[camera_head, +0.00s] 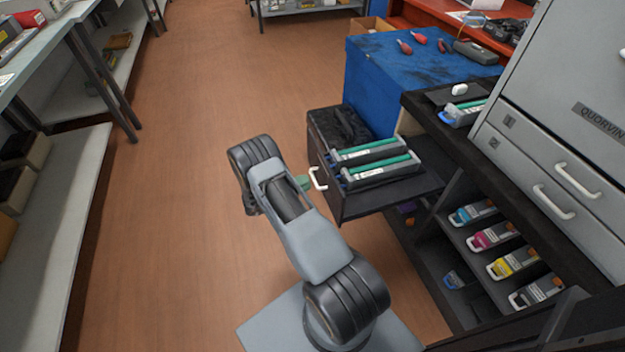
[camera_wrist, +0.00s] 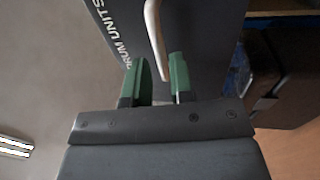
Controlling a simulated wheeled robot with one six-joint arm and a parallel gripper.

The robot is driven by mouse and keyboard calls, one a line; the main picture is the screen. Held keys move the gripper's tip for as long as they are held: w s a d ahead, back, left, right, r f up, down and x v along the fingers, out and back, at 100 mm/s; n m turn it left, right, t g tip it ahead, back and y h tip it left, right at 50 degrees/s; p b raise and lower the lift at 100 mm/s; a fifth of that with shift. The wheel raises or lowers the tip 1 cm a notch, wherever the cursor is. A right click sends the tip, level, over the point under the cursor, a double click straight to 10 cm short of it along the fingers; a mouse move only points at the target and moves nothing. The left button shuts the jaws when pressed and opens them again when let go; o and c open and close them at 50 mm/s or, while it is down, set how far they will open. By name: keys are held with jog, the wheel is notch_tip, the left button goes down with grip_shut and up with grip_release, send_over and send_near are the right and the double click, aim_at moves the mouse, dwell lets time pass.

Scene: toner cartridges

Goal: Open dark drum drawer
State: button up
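The dark drum drawer (camera_head: 352,204) is pulled out from the dark cabinet under the bench, with green-topped drum units (camera_head: 378,170) lying in it. Its front, lettered "DRUM UNITS", also shows in the wrist view (camera_wrist: 205,30). The pale curved handle (camera_head: 318,179) is on the drawer front. In the wrist view the handle (camera_wrist: 155,38) runs down between the two green fingertips. My gripper (camera_wrist: 160,75) is at the handle, with a narrow gap on the handle's left side, so it looks open around it. The head view shows little of the fingers (camera_head: 304,183).
A blue cabinet (camera_head: 372,85) stands behind the drawer, with a black box (camera_head: 338,127) beside it. Coloured toner cartridges (camera_head: 492,235) sit on the lower shelf at right. Grey shelving (camera_head: 65,200) lines the left. The floor (camera_head: 180,200) between is clear.

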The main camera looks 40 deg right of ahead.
jog(key=v, duration=1)
dwell(0.3)
